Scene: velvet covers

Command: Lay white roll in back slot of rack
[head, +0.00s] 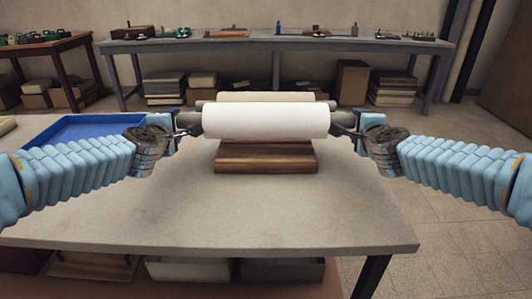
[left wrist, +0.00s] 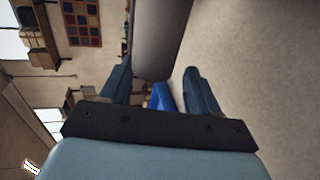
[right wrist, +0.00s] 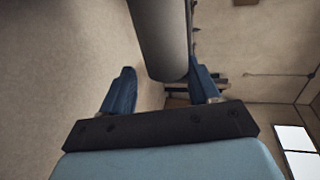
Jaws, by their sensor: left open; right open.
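A white roll (head: 265,121) lies level across the middle of the head view, above and in front of the brown wooden rack (head: 265,158). A second pale roll (head: 272,97) shows just behind its top edge. The rack's slots are hidden behind the rolls. My left gripper (head: 190,122) is open at the white roll's left end, and my right gripper (head: 342,122) is open at its right end. A roll's end shows between the open fingers in the left wrist view (left wrist: 160,45) and the right wrist view (right wrist: 162,45). I cannot tell whether the fingers touch it.
A blue tray (head: 85,129) lies on the left of the table (head: 210,220). The table's front is clear. A long bench (head: 270,43) with small items stands along the back wall, with boxes and stacks beneath.

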